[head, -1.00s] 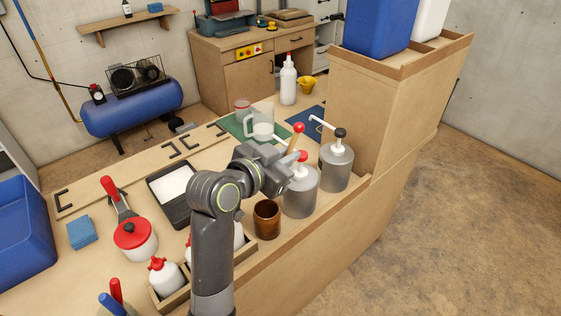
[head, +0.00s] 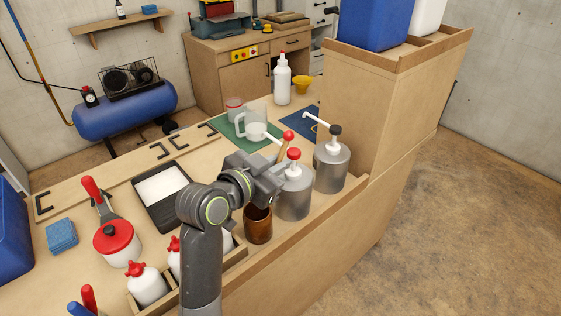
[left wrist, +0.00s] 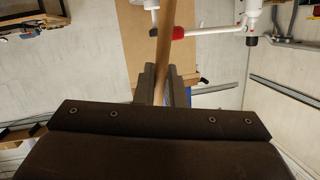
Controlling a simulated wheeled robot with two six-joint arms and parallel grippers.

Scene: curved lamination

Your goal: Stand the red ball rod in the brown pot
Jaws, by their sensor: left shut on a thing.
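The red ball rod is a light wooden stick with a red ball (head: 288,136) on its top end. My left gripper (head: 277,168) is shut on the stick, which leans slightly. The left wrist view shows the stick (left wrist: 162,55) between the two fingers (left wrist: 164,82). The stick's lower end is hidden behind my gripper in the head view. The brown pot (head: 258,227) stands upright on the bench, below my gripper in the picture, its rim partly covered by my arm. My right gripper is not in view.
A steel pump can with a red head (head: 293,154) stands close beside the gripper and pot. Another can with a black head (head: 331,170) is right of it. A wooden tray of white bottles (head: 147,285) sits left of the pot. A measuring jug (head: 252,120) stands behind.

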